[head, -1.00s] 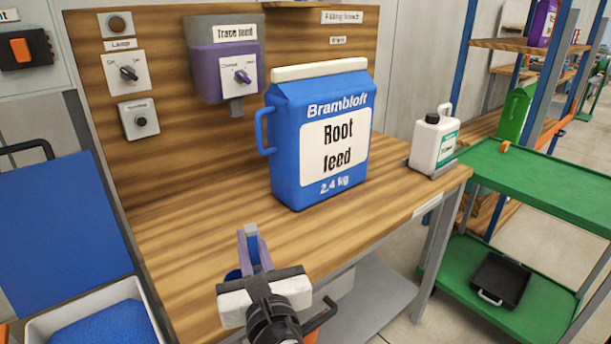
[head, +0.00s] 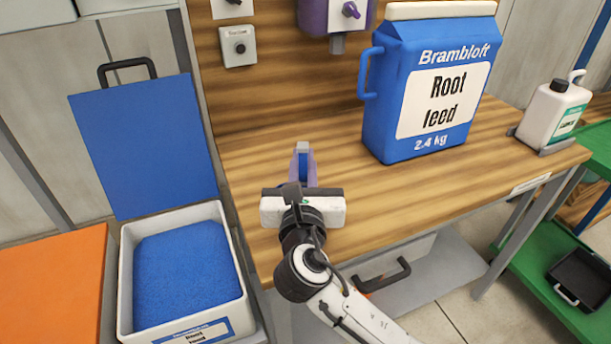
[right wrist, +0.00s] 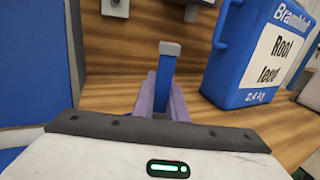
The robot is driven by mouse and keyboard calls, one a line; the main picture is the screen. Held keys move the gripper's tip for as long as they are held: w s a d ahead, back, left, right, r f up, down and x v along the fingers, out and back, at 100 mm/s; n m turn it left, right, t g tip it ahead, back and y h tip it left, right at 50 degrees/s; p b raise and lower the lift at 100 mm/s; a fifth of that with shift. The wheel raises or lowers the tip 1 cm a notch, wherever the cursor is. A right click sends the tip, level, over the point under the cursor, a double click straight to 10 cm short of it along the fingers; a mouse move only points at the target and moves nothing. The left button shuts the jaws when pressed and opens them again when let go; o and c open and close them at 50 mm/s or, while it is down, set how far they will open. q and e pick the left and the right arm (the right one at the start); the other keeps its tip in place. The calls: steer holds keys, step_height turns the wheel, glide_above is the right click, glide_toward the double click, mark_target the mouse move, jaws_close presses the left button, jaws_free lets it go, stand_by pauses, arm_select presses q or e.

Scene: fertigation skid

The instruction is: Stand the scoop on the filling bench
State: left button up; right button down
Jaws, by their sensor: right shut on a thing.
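My right gripper (head: 304,172) reaches over the left part of the wooden filling bench (head: 250,160). Its purple fingers are shut on the scoop, whose blue handle with a grey end cap (head: 302,148) stands up between them. The handle also shows in the right wrist view (right wrist: 168,72), upright between the fingers. The scoop's bowl is hidden behind the gripper, and I cannot tell whether the scoop touches the bench top. My left gripper is not in view.
A large blue Root feed bag (head: 375,130) stands on the bench to the right, and a white jug (head: 545,108) beyond it. An open white bin (head: 127,285) of blue granules is at the left, its blue lid (head: 145,145) raised. Bench top between gripper and bag is clear.

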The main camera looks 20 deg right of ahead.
mark_target(303, 176)
step_height(303, 176, down, 3)
steer(key=shift+f+b, duration=0.2)
steer(key=shift+b, duration=0.1)
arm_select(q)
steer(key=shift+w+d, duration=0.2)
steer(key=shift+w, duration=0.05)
arm_select(e)
steer(key=shift+f, duration=0.1)
steer(key=c, duration=1.8)
jaws_free()
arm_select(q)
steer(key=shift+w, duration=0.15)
arm_select(e)
steer(key=shift+o, duration=0.2)
